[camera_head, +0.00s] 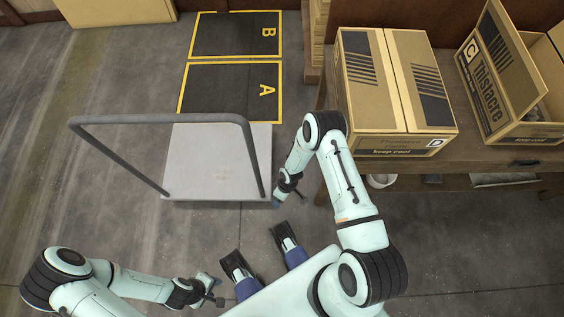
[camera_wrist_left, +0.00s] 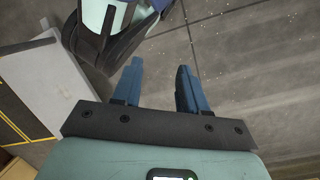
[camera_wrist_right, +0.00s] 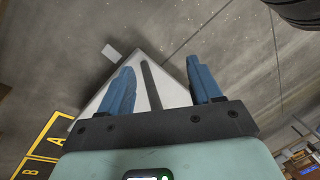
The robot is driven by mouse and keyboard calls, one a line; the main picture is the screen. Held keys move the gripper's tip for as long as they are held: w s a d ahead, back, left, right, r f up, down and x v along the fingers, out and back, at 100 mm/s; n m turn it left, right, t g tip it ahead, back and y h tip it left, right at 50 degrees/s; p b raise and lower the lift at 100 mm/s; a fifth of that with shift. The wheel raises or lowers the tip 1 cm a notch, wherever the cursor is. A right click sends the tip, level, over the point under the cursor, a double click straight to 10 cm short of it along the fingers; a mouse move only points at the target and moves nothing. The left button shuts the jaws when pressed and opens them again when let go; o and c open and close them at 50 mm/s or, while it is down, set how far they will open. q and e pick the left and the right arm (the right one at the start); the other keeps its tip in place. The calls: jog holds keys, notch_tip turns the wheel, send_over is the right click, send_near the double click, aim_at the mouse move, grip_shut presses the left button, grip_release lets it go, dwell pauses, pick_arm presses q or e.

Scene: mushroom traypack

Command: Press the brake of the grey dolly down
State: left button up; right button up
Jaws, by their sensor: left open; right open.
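The grey dolly (camera_head: 220,160) stands on the floor left of centre in the head view, with a light flat deck and a dark tubular handle (camera_head: 160,119) over it. I cannot make out its brake. My right gripper (camera_head: 288,198) is open and empty beside the deck's near right corner. In the right wrist view the deck (camera_wrist_right: 172,94) and a dark handle bar show beyond the open fingers (camera_wrist_right: 158,70). My left gripper (camera_head: 217,291) is open and empty, nearer to me than the dolly. The left wrist view shows the deck (camera_wrist_left: 45,85) at the left, clear of the fingers (camera_wrist_left: 161,77).
Yellow-edged floor mats marked A (camera_head: 240,92) and B (camera_head: 240,36) lie beyond the dolly. A closed carton (camera_head: 375,90) and an open carton (camera_head: 490,85) stand on a wooden table (camera_head: 480,165) at the right. The floor left of the dolly is clear.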

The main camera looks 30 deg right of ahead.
pick_arm(q)
jog(key=shift+w+r+p, duration=0.1)
jog(key=shift+r+p, duration=0.3)
jog(key=shift+r, duration=0.25)
pick_arm(e)
jog(key=shift+s+a+r+m, duration=0.25)
jog(key=shift+s+r, duration=0.15)
jog(key=shift+r, duration=0.15)
jog(key=shift+s+a+r+m, duration=0.15)
jog(key=shift+s+r+m, duration=0.1)
jog(key=shift+s+r, duration=0.25)
jog(key=shift+w, duration=0.1)
